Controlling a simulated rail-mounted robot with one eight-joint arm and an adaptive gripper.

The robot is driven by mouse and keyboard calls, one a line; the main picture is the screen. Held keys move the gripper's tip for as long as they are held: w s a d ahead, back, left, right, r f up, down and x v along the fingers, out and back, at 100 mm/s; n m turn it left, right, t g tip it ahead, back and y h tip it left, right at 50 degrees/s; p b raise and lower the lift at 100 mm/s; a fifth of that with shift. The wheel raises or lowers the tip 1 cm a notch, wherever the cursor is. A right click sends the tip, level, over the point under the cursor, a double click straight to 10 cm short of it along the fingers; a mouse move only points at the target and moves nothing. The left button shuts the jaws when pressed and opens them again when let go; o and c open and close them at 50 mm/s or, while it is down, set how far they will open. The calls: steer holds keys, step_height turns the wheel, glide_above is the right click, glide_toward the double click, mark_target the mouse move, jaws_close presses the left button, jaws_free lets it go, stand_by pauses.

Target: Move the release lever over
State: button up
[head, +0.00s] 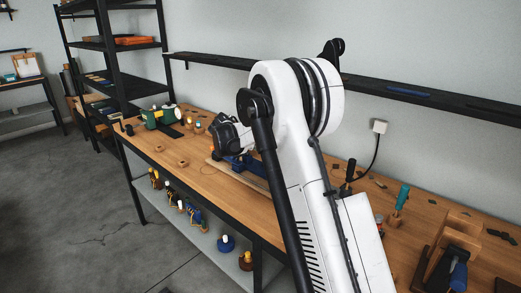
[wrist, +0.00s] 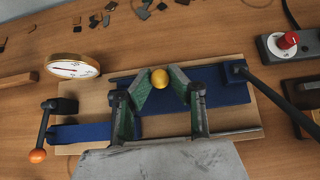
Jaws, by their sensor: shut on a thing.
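In the wrist view, the stamping press is a wooden base (wrist: 229,118) with blue metal parts (wrist: 95,132). A round yellow knob (wrist: 160,79) stands over its middle. My gripper (wrist: 162,75) has its green-sided fingertips closed on either side of this knob. A black lever with an orange knob (wrist: 38,156) is at the press's left end. A long black bar (wrist: 275,98) runs from a blue block at the right. I cannot tell from the looks alone which is the release lever. In the head view, my arm hides most of the press, whose blue part (head: 252,168) shows.
A white dial gauge (wrist: 74,68) is behind the press at left. A box with a red knob (wrist: 288,41) stands at right. Small dark chips lie at the back. In the head view, a wooden holder (head: 452,250) and a teal-handled tool (head: 402,196) stand at right.

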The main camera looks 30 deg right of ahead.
steer(key=shift+s+a+f+b, duration=0.15)
steer(key=shift+a+f+b, duration=0.1)
steer(key=shift+a, duration=0.2)
steer(key=shift+s+a+f+b, duration=0.1)
steer(key=shift+s+a+f, duration=0.1)
steer(key=shift+a, duration=0.2)
steer(key=shift+a+f, duration=0.1)
steer(key=shift+s+a+f+b, duration=0.3)
steer(key=shift+a+f+b, duration=0.35)
steer(key=shift+f, duration=0.05)
steer(key=o, duration=0.9)
steer(key=shift+r, duration=0.1)
steer(key=shift+o, duration=0.2)
